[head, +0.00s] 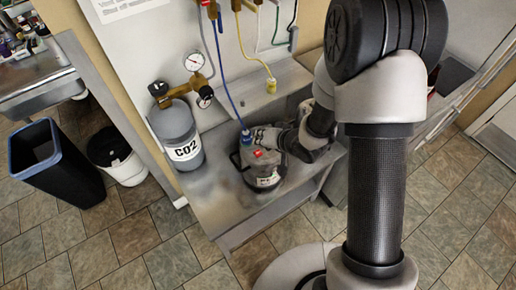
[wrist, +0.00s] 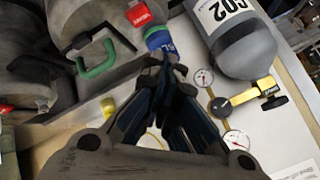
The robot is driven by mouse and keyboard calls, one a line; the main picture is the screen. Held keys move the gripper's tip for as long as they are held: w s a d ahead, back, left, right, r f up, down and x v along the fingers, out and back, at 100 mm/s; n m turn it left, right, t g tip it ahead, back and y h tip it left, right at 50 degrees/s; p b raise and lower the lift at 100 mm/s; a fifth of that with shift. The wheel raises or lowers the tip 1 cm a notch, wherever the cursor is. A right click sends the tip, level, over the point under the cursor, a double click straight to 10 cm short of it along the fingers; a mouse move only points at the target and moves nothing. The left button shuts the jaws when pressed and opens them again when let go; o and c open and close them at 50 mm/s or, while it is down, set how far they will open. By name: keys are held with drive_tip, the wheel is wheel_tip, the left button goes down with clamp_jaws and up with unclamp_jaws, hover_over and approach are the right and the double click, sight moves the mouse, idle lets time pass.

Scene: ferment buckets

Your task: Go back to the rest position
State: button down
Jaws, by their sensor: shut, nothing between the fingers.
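My gripper (wrist: 172,72) shows in the wrist view with its dark fingertips together and nothing between them. In the head view my gripper (head: 256,138) is just above and behind a grey ferment bucket (head: 265,172), next to its top; I cannot tell whether they touch. The bucket has a red piece on top and a white label, and a blue hose end (head: 246,136) is at its back left. The wrist view shows a red tag (wrist: 139,13) and a blue fitting (wrist: 159,40) just beyond the fingertips. A grey vessel with a green handle (wrist: 97,60) is to their left.
A grey CO2 cylinder (head: 181,140) with a brass regulator and gauges (head: 194,62) stands left of the bucket on the grey bench (head: 215,205). A yellow hose end (head: 270,84) hangs behind. A dark bin (head: 57,165) and white bucket (head: 128,170) stand on the tiled floor at left.

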wheel_tip(320, 180, up, 2)
drive_tip(key=shift+p, duration=0.6)
drive_tip(key=shift+f, duration=0.1)
drive_tip(key=s+d+r+h+b, duration=0.2)
drive_tip(key=s+d+r+h, duration=0.1)
drive_tip(key=d+r, duration=0.45)
drive_tip(key=s+d+r+h+b, duration=0.1)
drive_tip(key=s+d+r+h, duration=0.2)
drive_tip(key=d+r, duration=0.4)
drive_tip(key=s+r+g+b, duration=0.1)
drive_tip(key=s+r, duration=0.2)
drive_tip(key=s, duration=0.7)
drive_tip(key=s+r+n+g+b, duration=0.1)
drive_tip(key=s+r, duration=0.2)
drive_tip(key=s, duration=0.7)
drive_tip(key=shift+s+a, duration=0.15)
drive_tip(key=shift+a, duration=0.3)
